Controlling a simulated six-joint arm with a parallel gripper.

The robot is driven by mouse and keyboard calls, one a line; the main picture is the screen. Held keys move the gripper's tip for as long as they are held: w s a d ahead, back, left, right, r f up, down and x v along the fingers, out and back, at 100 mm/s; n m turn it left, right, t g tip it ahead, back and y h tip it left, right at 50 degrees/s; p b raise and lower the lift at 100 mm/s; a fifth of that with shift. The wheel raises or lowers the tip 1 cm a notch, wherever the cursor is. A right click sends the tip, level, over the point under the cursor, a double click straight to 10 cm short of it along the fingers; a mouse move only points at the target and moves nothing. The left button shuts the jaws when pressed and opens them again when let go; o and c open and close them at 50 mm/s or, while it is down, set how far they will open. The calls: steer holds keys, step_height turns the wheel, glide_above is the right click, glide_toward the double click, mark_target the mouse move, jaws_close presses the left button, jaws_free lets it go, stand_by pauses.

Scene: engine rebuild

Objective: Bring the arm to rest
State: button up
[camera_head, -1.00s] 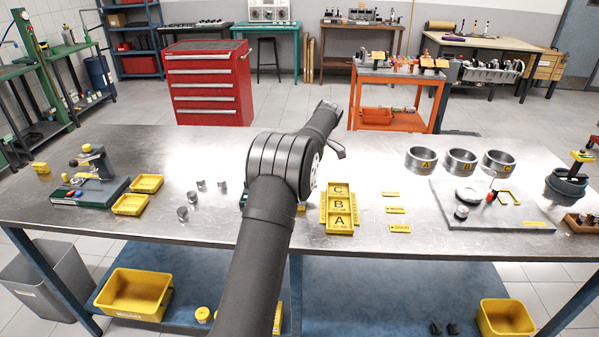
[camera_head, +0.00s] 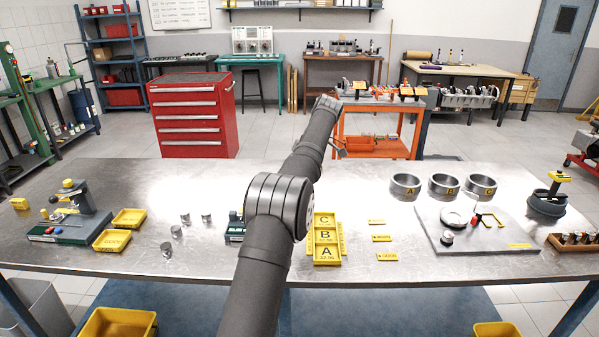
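My arm (camera_head: 262,270) rises from the bottom of the view, bends at the elbow and reaches up and away over the steel table (camera_head: 360,205). Its wrist end shows against the orange cart in the background. My gripper (camera_head: 340,150) is small and partly hidden behind the forearm, just right of it. It appears to be in the air above the far edge of the table. I cannot see its fingers well enough to tell whether they are open or shut, and no held thing shows.
Yellow trays marked A, B and C (camera_head: 326,254) lie right of my elbow. Metal rings (camera_head: 444,184), a plate with parts (camera_head: 470,236) and a dark pot (camera_head: 546,203) are at right. A press (camera_head: 72,215), yellow trays (camera_head: 112,240) and small metal cylinders (camera_head: 171,232) are at left.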

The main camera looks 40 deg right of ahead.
steer(key=shift+s+d+r, duration=0.1)
steer(key=shift+d+r, duration=0.05)
steer(key=shift+r, duration=0.3)
stand_by(0.4)
steer(key=x, duration=1.2)
